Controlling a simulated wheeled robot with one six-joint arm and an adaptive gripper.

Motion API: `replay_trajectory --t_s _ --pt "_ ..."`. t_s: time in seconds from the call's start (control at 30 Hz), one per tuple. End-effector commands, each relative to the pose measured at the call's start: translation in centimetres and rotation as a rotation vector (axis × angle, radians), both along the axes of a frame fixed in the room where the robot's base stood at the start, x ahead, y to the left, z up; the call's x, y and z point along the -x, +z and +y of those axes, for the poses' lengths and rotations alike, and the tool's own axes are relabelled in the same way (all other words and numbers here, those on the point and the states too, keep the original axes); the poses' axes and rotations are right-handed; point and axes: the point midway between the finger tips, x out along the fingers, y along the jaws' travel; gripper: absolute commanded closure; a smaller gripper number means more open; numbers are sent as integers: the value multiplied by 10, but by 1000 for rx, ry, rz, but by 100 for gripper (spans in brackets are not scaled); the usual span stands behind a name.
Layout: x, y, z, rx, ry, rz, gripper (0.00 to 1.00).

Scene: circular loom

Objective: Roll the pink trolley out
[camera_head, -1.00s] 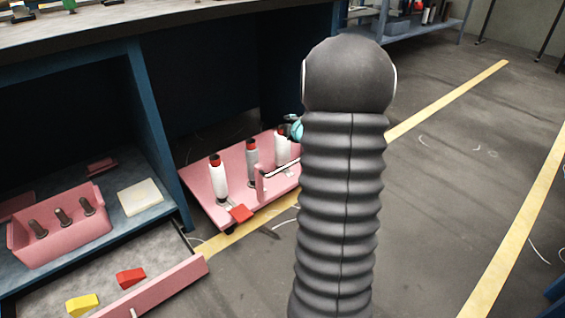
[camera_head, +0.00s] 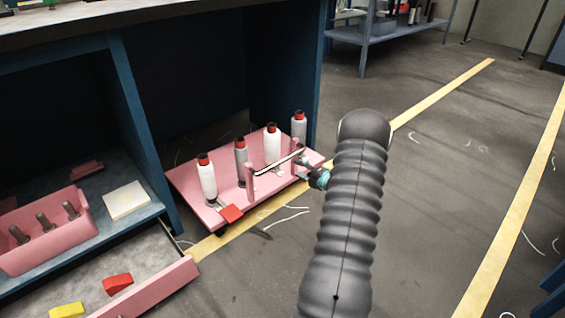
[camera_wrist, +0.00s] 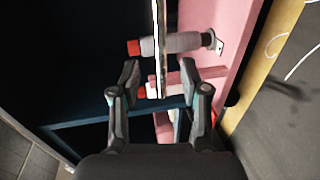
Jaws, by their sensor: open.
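The pink trolley (camera_head: 205,213) stands partly under the dark blue bench, its front edge over the yellow floor line. It carries several white and grey bobbins with red tops. Its pale handle bar (camera_head: 278,161) runs between pink posts along the front. My gripper (camera_head: 306,166) is at the right end of this bar, partly hidden by my arm. In the wrist view, my gripper (camera_wrist: 160,75) is open, with the handle bar (camera_wrist: 159,40) lying between its two fingers. Contact with the bar cannot be told.
An open pink-fronted drawer (camera_head: 150,287) holding red and yellow blocks juts out left of the trolley. A pink bin (camera_head: 45,240) sits on the shelf behind it. A shelf rack (camera_head: 385,38) stands at the back.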

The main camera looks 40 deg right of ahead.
Motion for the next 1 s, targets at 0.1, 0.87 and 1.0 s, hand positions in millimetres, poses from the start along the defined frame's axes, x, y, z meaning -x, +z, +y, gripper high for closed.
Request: replay_trajectory --t_s 0.1,0.87,1.0 --pt "-23 -6 3 -1 3 1 55" --pt "-104 -21 8 -2 -1 1 55" --pt "-104 -21 8 -2 -1 1 55"
